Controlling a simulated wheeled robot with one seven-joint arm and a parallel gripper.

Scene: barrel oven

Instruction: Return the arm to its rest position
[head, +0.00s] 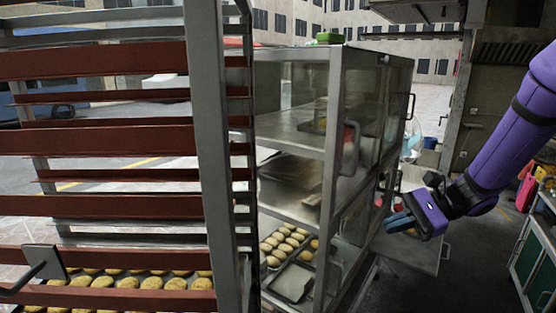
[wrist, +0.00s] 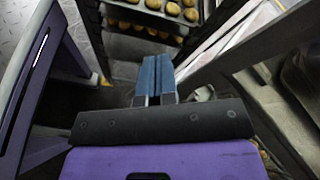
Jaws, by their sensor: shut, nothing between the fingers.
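My purple arm (head: 510,135) reaches in from the right in the head view. My gripper (head: 398,222) points left, in front of the right side of the glass cabinet. In the wrist view my gripper (wrist: 157,75) shows its two blue fingers pressed together with nothing between them. I cannot tell from these views whether the fingertips touch anything; they appear to be in free air.
A tall rack with red-brown rails (head: 100,140) fills the left. The glass cabinet (head: 334,150) stands in the middle, with trays of buns (head: 285,240) low inside. A lower panel (head: 420,255) is behind my gripper. A green-fronted counter (head: 530,255) stands at right, with dark floor between.

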